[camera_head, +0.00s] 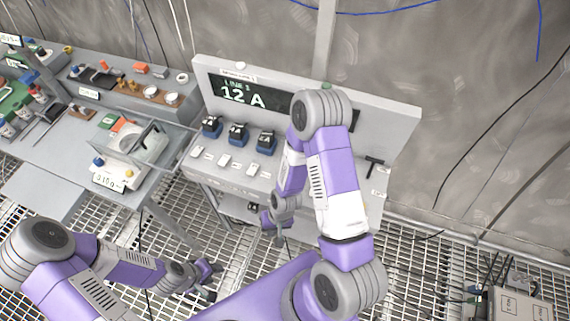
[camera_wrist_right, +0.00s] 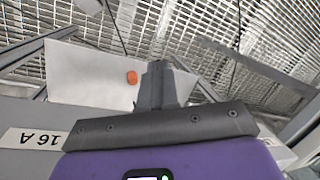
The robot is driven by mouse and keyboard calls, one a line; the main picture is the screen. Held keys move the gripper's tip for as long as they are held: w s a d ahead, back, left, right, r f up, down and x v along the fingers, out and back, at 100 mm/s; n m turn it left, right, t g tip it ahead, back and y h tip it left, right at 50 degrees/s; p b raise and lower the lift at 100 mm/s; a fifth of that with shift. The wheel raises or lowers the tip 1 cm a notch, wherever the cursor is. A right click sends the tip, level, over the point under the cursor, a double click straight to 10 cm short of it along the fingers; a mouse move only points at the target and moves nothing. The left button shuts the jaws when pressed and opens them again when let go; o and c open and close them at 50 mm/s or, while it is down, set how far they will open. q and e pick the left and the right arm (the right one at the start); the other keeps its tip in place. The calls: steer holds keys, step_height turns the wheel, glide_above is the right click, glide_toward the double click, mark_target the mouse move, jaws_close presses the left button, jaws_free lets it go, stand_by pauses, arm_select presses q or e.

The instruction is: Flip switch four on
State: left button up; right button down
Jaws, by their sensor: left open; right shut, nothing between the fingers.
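The switch panel (camera_head: 225,178) is a grey console with a display reading "LINE 1 12 A" (camera_head: 240,93). Three blue-and-black switches stand in a row on it: left (camera_head: 212,126), middle (camera_head: 238,134) and right (camera_head: 266,141), with white tags in front. My right arm covers the console to the right of them, so any further switch there is hidden. My right gripper (camera_head: 279,236) hangs at the console's front edge, apart from the visible switches. In the right wrist view its fingers (camera_wrist_right: 155,85) are shut and empty. My left gripper (camera_head: 208,280) is open above the grating, away from the console.
A black T-shaped handle (camera_head: 374,163) stands at the console's right end. In the right wrist view are a "16 A" label (camera_wrist_right: 35,139) and an orange-red spot (camera_wrist_right: 131,77) on a pale surface. A cluttered bench (camera_head: 60,150) stands at left. A grey box (camera_head: 515,303) sits lower right.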

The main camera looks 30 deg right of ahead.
arm_select(q)
step_height(320, 180, up, 6)
steer(key=p, duration=0.4)
arm_select(e)
steer(key=w+d+r+m+h, duration=0.1)
steer(key=w+d+r+m, duration=0.1)
steer(key=w+d+r, duration=0.2)
steer(key=w+d+r+m+h, duration=0.1)
steer(key=w+d+r, duration=0.3)
steer(key=r, duration=0.7)
steer(key=w+d+r+m+h, duration=0.1)
steer(key=w+d+r+m, duration=0.2)
steer(key=r, duration=0.5)
steer(key=shift+w+d+r, duration=0.25)
steer(key=shift+w+d, duration=0.5)
steer(key=shift+w, duration=0.05)
arm_select(q)
steer(key=shift+f+b, duration=0.55)
steer(key=shift+b, duration=0.05)
arm_select(e)
step_height(320, 180, down, 14)
steer(key=shift+f, duration=0.1)
